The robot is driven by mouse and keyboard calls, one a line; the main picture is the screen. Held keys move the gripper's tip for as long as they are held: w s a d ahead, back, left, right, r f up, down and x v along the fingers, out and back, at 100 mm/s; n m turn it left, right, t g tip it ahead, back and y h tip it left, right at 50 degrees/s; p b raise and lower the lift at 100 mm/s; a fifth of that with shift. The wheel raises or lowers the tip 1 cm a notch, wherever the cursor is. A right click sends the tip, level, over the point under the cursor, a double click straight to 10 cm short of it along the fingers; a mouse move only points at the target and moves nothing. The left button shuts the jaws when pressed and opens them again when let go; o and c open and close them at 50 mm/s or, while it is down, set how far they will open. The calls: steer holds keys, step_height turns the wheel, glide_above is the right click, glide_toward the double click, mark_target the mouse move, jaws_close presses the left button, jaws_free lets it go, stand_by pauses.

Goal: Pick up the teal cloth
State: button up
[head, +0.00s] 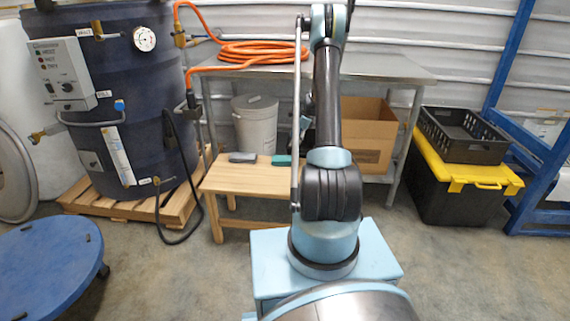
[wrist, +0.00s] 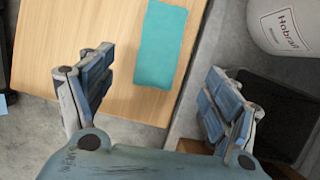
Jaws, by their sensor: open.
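The teal cloth (head: 282,160) lies flat and folded on a low wooden bench (head: 240,178); its right side meets my arm in the head view. In the wrist view the cloth (wrist: 162,45) is a teal rectangle near the bench's edge. My gripper (wrist: 158,64) is open and empty, with one finger on each side of the picture. The cloth lies beyond the fingertips, between their lines, apart from both.
A grey folded item (head: 243,157) lies on the bench, left of the cloth. A lidded grey bucket (head: 256,125) stands behind; it also shows in the wrist view (wrist: 285,25). A metal table (head: 385,72) stands over a cardboard box (head: 368,135). A dark drum (head: 125,100) is left.

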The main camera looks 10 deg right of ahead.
mark_target(285, 158)
steer(key=x, duration=1.1)
steer(key=shift+w+f, duration=0.1)
steer(key=shift+f, duration=0.05)
steer(key=shift+c, duration=0.3)
steer(key=c, duration=1.1)
